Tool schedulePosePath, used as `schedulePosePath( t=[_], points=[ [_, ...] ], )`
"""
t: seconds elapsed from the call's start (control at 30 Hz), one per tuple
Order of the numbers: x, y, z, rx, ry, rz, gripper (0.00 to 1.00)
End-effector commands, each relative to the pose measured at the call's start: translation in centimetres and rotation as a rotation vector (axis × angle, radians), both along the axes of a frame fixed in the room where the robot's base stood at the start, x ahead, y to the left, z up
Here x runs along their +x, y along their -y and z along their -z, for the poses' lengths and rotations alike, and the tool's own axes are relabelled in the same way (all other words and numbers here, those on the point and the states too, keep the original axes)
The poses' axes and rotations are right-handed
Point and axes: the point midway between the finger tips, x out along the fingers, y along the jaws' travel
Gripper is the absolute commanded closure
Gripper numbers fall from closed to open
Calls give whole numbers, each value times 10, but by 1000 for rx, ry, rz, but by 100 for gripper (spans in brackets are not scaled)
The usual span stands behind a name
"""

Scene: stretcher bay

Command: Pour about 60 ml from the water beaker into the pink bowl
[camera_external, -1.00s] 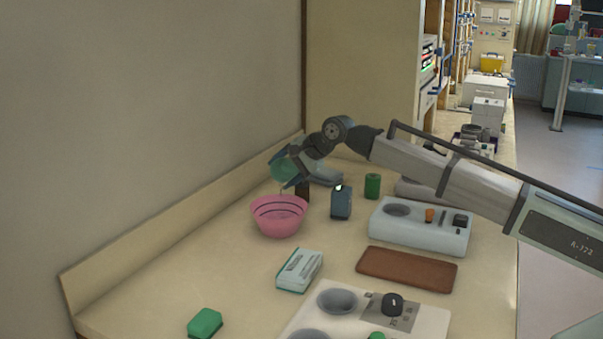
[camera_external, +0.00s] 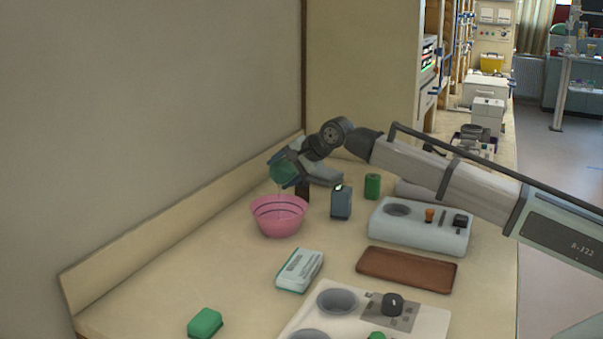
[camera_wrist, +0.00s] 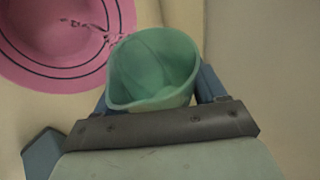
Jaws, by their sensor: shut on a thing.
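My gripper (camera_external: 292,170) is shut on the green water beaker (camera_external: 283,171) and holds it tilted above the pink bowl (camera_external: 279,222). In the wrist view the beaker (camera_wrist: 153,70) sits between my fingers, its mouth towards the bowl (camera_wrist: 72,62) at the upper left. A thin stream shows between beaker and bowl in the external view. In the wrist view, clear rippled liquid shows near the bowl's rim. The bowl is upright on the counter, pink with dark bands. The water level in it cannot be told.
Right of the bowl stand a blue-grey container (camera_external: 341,202) and a green can (camera_external: 372,186). A white box (camera_external: 300,271), a brown tray (camera_external: 407,269), a green block (camera_external: 205,323) and a grey unit (camera_external: 421,228) lie nearer. The counter left of the bowl is clear.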

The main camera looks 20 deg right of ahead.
Motion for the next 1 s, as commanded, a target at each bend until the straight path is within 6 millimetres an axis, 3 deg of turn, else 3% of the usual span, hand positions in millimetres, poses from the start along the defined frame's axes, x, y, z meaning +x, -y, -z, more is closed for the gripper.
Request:
schedulePosePath(
  t=[0.27, 0.37, 0.6, 1.0],
  points=[
    [3, 1, 0, 8, -11, 1, 64],
    [12, 6, 4, 46, -73, 3, 64],
    [12, 6, -8, 165, -267, 1, 64],
    [11, 6, -6, 246, -397, 0, 64]
  ],
)
